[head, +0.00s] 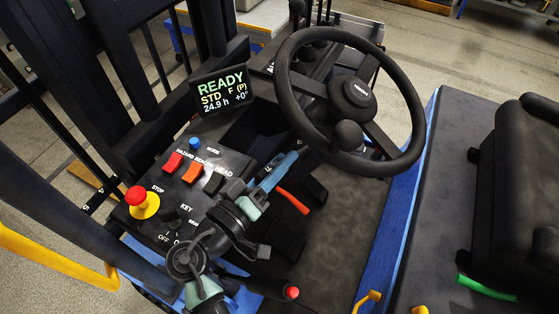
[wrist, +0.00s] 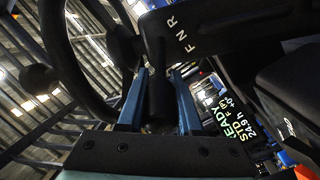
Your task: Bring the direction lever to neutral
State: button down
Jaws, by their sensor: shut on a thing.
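In the wrist view my gripper (wrist: 160,76) has its two blue fingers on either side of a dark, rounded lever (wrist: 158,95), and it is shut on it. The lever stands beside a dark column cover marked F N R (wrist: 180,36). In the head view my gripper (head: 297,154) reaches under the steering wheel (head: 290,103), beside the column. The wheel and my arm hide the lever there. The display (head: 222,91) reads READY, STD, F (P), 24.9 h and +0°. Which letter the lever lines up with cannot be told.
The steering wheel rim also passes close to my fingers at the left of the wrist view (wrist: 72,75). A console (head: 185,180) with a red stop button (head: 137,196), rocker switches and a key switch lies under my arm. Pedals and an orange-red lever (head: 293,201) are below; a black seat (head: 520,190) stands right.

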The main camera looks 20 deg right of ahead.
jog(key=shift+f, duration=0.1)
jog(key=shift+s+d+f+n+t+b, duration=0.1)
jog(key=shift+s+f+n+t+b, duration=0.3)
jog(key=shift+t+b, duration=0.5)
jog(key=t+b, duration=0.1)
jog(key=s+n+t+y+b, duration=0.1)
jog(key=b, duration=0.1)
jog(key=shift+s+d+n, duration=0.2)
jog(key=shift+d+n, duration=0.1)
jog(key=c, duration=0.6)
grip_release()
jog(key=shift+o, duration=0.2)
